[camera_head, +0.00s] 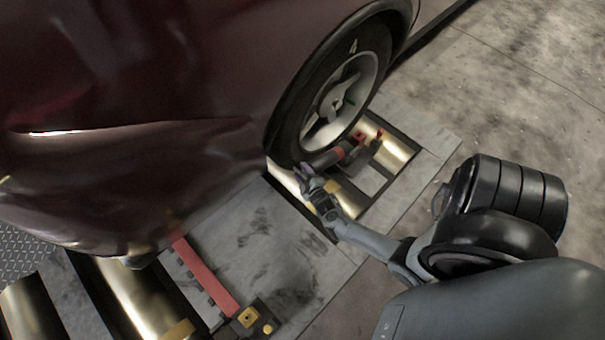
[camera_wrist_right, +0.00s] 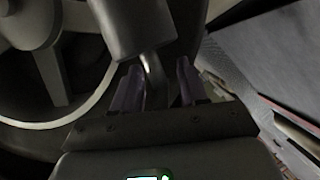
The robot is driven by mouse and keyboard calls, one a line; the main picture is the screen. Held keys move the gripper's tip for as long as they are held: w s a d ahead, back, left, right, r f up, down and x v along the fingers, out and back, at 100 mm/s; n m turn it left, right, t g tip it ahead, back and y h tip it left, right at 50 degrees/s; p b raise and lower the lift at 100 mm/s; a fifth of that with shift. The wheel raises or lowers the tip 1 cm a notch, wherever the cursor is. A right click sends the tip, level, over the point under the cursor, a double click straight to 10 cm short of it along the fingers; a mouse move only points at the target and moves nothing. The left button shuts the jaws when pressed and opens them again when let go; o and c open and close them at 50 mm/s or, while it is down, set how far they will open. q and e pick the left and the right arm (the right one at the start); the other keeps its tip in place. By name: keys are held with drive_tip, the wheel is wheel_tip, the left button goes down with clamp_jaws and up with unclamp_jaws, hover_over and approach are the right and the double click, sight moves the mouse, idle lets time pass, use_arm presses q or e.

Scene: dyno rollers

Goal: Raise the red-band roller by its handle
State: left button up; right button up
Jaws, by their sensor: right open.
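The red-band roller (camera_head: 327,158) is a dark grey cylinder with a red band, lying beside the car's tyre in the head view. Its near end shows large and dark in the right wrist view (camera_wrist_right: 136,28). A thin bent metal handle (camera_wrist_right: 153,74) comes down from that end. My right gripper (camera_head: 295,173) is at the roller's near end, low beside the tyre. In the right wrist view its two purple fingers (camera_wrist_right: 158,85) are open, with the handle between them and a visible gap on the right side. Contact with the left finger is unclear. My left gripper is not in view.
The car's wheel (camera_head: 340,97) stands close beside my right gripper, with dark red bodywork above. Brass rollers (camera_head: 395,150) sit in the floor frame. A red bar (camera_head: 205,275) lies at the lower left. The concrete floor (camera_head: 520,90) at right is clear.

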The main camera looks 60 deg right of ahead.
clamp_jaws()
idle(0.3)
